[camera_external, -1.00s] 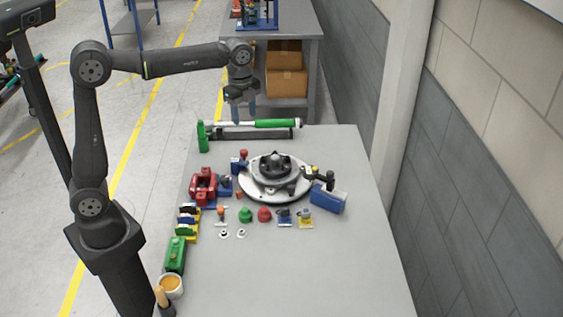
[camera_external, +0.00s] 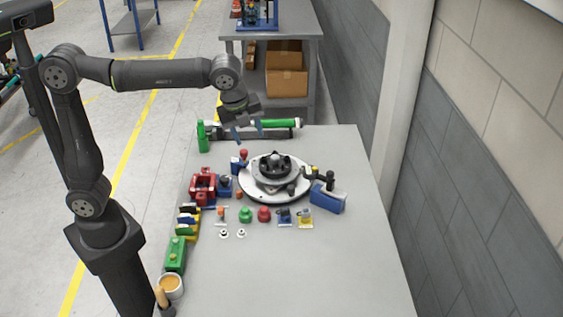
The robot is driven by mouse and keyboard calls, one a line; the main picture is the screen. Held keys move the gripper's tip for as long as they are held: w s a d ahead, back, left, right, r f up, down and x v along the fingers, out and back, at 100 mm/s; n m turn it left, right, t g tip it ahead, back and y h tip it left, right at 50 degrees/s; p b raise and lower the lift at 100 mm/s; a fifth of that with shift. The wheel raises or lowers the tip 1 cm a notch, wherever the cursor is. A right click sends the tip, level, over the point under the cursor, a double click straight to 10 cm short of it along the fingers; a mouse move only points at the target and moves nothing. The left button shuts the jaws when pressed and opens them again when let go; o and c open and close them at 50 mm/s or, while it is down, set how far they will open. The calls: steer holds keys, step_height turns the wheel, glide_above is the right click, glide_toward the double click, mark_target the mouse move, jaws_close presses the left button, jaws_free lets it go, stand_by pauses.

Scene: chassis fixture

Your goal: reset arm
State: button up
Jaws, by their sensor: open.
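My gripper (camera_external: 249,133) hangs from the arm's end above the far left part of the grey table (camera_external: 300,270). Its two blue fingers are apart and tilted, with nothing between them. The round metal chassis fixture (camera_external: 250,189) with a dark hub (camera_external: 275,170) sits on the table, below and right of my gripper in the picture.
A green bottle (camera_external: 201,137) stands at the far left edge. A red part (camera_external: 203,187), a blue block (camera_external: 327,198) and several small coloured parts surround the fixture. A green box (camera_external: 175,255) and a cup (camera_external: 171,286) are at the left edge. The front right is clear.

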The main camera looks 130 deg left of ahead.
steer(key=w+d+r+m+y, duration=0.1)
steer(key=w+d+r+m, duration=0.1)
steer(key=w+d, duration=0.2)
steer(key=shift+w+d+t, duration=0.25)
steer(key=shift+d+t, duration=0.15)
steer(key=shift+d, duration=0.65)
steer(key=o, duration=1.1)
steer(key=shift+o, duration=0.2)
steer(key=s+a+f+m+g+h, duration=0.1)
steer(key=s+a+f+h, duration=0.1)
steer(key=s+a, duration=0.8)
steer(key=s+a+f+h, duration=0.2)
steer(key=s+a, duration=0.7)
steer(key=s, duration=0.2)
step_height(320, 180, down, 10)
steer(key=shift+s+d+r, duration=0.2)
steer(key=shift+d+r, duration=0.05)
step_height(320, 180, up, 10)
